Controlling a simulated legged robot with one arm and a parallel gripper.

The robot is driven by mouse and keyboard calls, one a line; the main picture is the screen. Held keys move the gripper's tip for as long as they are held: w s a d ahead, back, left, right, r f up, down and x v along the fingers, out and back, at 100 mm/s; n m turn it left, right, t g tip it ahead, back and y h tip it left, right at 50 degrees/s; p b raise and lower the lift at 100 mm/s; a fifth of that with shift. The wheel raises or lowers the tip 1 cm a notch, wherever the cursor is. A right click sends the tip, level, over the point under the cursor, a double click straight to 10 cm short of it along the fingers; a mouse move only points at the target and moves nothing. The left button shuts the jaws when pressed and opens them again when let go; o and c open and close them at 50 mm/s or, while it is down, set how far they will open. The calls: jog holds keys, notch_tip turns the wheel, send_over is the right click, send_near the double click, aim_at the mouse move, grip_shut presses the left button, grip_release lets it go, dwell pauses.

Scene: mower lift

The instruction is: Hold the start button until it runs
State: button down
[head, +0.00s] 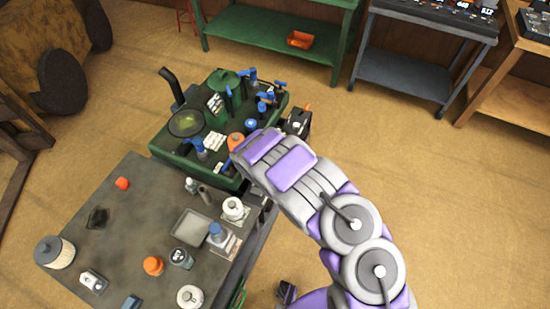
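A green machine (181,152) with a black upright pipe, a round glass-like disc, blue-handled parts and an orange cap (235,141) stands beyond the grey workbench. A small black box (298,123) with an orange piece on top sits at the machine's right edge. I cannot tell which part is the start button. My purple and grey arm reaches up from the lower right, and its far end is over the machine's right front part, beside the orange cap. My gripper's fingers are hidden behind the arm, so contact with any part cannot be seen.
The workbench (135,225) holds a shallow grey tray (191,236), a grey canister (55,252), orange caps (153,265) and several small parts. A green shelf (262,40) with an orange bin (300,39) and a grey cart (410,75) stand behind. The floor at right is clear.

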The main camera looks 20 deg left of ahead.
jog(key=shift+f+b, duration=0.35)
jog(key=shift+f, duration=0.15)
dwell(0.4)
jog(key=shift+r, duration=0.1)
dwell(0.6)
jog(key=shift+r, duration=0.8)
jog(key=shift+r, duration=0.1)
jog(key=shift+r+p, duration=1.1)
jog(key=shift+r, duration=1.35)
